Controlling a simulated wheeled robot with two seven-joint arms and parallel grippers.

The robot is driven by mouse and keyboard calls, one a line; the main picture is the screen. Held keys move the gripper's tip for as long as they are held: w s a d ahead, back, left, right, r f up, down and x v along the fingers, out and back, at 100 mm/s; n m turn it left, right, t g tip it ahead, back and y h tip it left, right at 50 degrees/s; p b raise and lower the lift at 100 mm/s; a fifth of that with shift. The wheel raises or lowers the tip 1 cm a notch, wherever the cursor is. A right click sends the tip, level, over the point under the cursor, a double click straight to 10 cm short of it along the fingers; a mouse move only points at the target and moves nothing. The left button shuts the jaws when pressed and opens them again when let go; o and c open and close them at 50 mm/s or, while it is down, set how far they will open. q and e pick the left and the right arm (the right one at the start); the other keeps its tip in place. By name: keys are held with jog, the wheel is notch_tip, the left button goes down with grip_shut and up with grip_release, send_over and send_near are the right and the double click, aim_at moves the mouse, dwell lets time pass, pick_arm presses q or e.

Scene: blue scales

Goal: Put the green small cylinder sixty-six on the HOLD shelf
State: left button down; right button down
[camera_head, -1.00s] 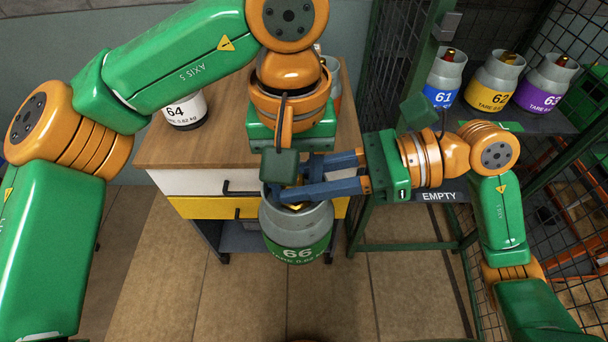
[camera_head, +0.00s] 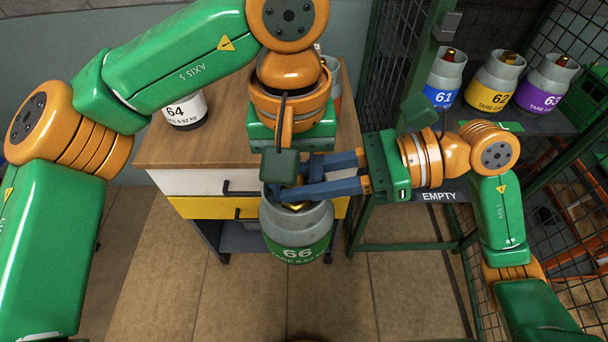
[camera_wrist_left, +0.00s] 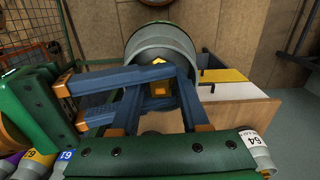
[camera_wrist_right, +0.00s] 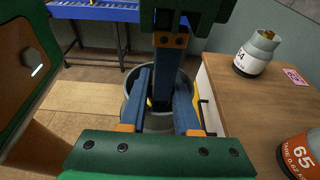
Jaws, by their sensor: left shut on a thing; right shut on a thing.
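The small grey cylinder 66 (camera_head: 297,232) with a green band hangs upright in front of the cart, above the floor. My left gripper (camera_head: 283,190) reaches it from above and is shut on its top; its fingertips are largely hidden. My right gripper (camera_head: 300,192) comes in from the right and is also shut on the top, by the brass valve. The cylinder shows beyond the crossed blue fingers in the left wrist view (camera_wrist_left: 160,42) and the right wrist view (camera_wrist_right: 131,113). A rack on the right has an EMPTY label (camera_head: 439,196); no HOLD label is readable.
Cylinders 61 (camera_head: 441,80), 62 (camera_head: 494,82) and 63 (camera_head: 546,84) stand on the rack's upper shelf. White cylinder 64 (camera_head: 186,110) and orange-banded cylinder 65 (camera_wrist_right: 298,155) stand on the wooden cart top (camera_head: 160,150). Green posts and wire mesh bound the rack. The floor in front is clear.

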dwell(0.4)
pick_arm(q)
jog(key=shift+c, duration=1.6)
grip_release()
jog(key=shift+r, duration=0.15)
